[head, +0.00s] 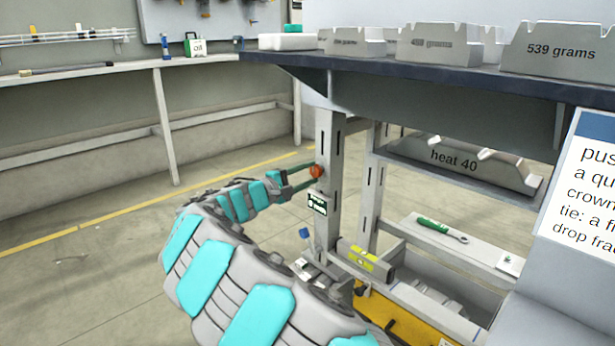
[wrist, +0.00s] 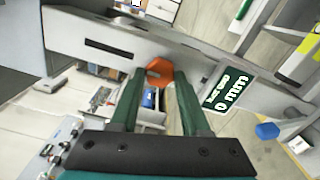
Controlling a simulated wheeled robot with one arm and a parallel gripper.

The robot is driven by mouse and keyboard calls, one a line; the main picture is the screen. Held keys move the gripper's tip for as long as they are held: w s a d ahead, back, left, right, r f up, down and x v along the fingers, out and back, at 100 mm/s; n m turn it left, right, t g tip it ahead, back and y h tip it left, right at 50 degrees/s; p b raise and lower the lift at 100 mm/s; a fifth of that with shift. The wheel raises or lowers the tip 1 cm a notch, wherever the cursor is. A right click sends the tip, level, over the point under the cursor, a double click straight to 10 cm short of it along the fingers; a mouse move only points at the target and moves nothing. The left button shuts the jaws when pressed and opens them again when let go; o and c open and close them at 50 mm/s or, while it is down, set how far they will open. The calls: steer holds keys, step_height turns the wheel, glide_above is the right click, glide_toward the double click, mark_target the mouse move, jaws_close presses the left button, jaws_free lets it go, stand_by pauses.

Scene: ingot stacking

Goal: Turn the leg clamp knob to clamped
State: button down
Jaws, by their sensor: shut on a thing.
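The orange leg clamp knob (head: 317,171) sits on the upright grey leg (head: 328,225) of the bench. My gripper (head: 308,174) reaches it from the left, with its dark green fingers at the knob. In the wrist view the hexagonal knob (wrist: 159,69) lies between the fingertips of my gripper (wrist: 159,78), which is shut on it. The fingers hide part of its sides. I cannot tell from its shape whether it stands at clamped. A green and white label (wrist: 229,90) reading "0 mm" is on the leg beside the knob.
The dark bench top (head: 420,76) with several grey ingots overhangs the leg. An ingot marked "heat 40" (head: 455,162) is under it. A yellow level (head: 367,262), a blue knob (head: 304,233) and a green-handled wrench (head: 440,228) are lower down. Open floor lies left.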

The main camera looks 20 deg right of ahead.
steer(key=shift+f, duration=0.1)
steer(key=shift+c, duration=1.9)
jaws_free()
steer(key=p+v, duration=0.1)
steer(key=v, duration=0.6)
steer(key=shift+s+a, duration=0.15)
steer(key=shift+a, duration=0.2)
